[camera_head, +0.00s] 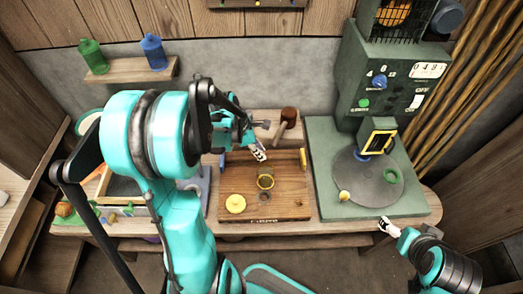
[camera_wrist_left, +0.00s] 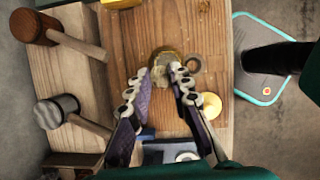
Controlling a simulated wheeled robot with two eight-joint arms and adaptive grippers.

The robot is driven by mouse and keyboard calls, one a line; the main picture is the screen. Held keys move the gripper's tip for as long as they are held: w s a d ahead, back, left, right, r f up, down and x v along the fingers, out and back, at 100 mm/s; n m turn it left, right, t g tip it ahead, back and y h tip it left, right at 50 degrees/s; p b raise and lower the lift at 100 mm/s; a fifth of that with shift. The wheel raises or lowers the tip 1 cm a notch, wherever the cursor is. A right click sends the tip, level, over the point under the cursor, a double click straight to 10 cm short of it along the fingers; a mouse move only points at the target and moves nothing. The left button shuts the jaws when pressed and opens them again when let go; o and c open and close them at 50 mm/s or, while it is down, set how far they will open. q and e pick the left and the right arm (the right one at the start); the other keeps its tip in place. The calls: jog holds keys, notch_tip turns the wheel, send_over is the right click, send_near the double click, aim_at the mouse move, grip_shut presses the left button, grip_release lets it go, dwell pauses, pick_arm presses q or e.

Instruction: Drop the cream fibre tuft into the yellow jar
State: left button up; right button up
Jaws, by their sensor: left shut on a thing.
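The yellow jar (camera_head: 265,182) stands open on the wooden board. In the left wrist view the jar's rim (camera_wrist_left: 168,50) shows just beyond my fingertips. My left gripper (camera_head: 259,156) is above the board, close to the jar's far side in the head view. In the wrist view the left gripper (camera_wrist_left: 162,75) is shut on the cream fibre tuft (camera_wrist_left: 160,71), a small pale clump between the fingertips that overlaps the jar's mouth. The tuft cannot be made out in the head view. My right gripper (camera_head: 386,226) is at the right, near the table's front edge; its jaws are unclear.
A yellow lid (camera_head: 235,204) and a grey ring (camera_head: 264,197) lie on the board (camera_head: 291,200) near the jar. A mallet (camera_head: 288,118) lies behind. A green machine (camera_head: 322,190) with a round plate stands at the right. Free board surrounds the jar's right side.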

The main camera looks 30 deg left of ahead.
pick_arm(q)
jog(key=shift+f+b, duration=0.85)
jog(key=shift+f, duration=0.65)
jog(key=o, duration=0.8)
jog(key=v, duration=1.2)
jog(key=shift+s, duration=0.1)
